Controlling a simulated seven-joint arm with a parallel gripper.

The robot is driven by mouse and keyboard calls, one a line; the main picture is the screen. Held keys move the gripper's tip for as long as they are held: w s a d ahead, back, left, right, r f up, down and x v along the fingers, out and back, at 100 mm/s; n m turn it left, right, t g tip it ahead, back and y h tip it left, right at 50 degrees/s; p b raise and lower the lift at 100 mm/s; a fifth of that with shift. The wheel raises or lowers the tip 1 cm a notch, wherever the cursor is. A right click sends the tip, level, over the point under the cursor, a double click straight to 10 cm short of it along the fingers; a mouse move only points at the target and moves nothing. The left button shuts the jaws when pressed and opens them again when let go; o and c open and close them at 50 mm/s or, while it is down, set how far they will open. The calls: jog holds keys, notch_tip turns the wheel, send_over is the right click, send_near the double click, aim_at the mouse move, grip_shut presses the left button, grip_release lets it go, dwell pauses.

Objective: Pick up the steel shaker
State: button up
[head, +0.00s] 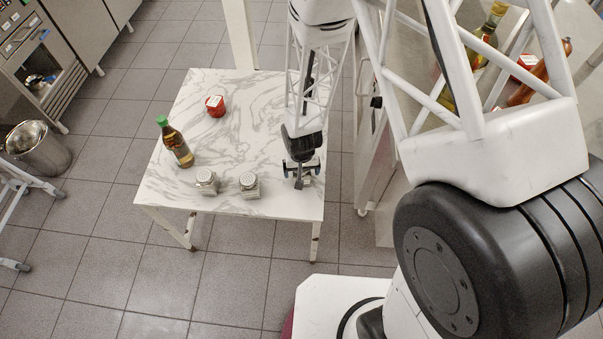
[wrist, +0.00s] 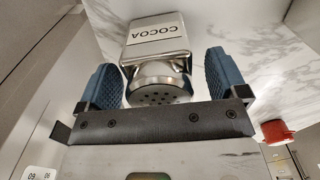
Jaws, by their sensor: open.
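A steel shaker (wrist: 158,62) with a perforated domed lid and a white COCOA label is in the wrist view, between the two blue fingers of my gripper (wrist: 163,66). The fingers stand apart, with a clear gap on the right side of the shaker. In the head view my gripper (head: 302,172) is low over the right front part of the marble table and largely hides what is between its fingers. Two similar shakers with steel lids, a left one (head: 206,182) and a middle one (head: 249,186), stand to its left near the front edge.
On the marble table (head: 245,120), a green-capped bottle (head: 176,145) stands at the left and a red jar (head: 215,106) behind it. The red jar also shows in the wrist view (wrist: 276,132). The table's middle is clear. A steel bin (head: 38,150) stands on the floor at left.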

jog(key=c, duration=1.1)
jog(key=shift+r, duration=0.15)
jog(key=shift+r, duration=1.55)
jog(key=s+d, duration=0.2)
jog(key=s, duration=0.2)
jog(key=s+d+r, duration=0.1)
jog(key=s+d, duration=0.1)
jog(key=s, duration=0.3)
jog(key=s+d, duration=0.2)
jog(key=s, duration=0.3)
jog(key=shift+s+d+r, duration=0.25)
jog(key=shift+d+r, duration=0.05)
jog(key=shift+d, duration=0.05)
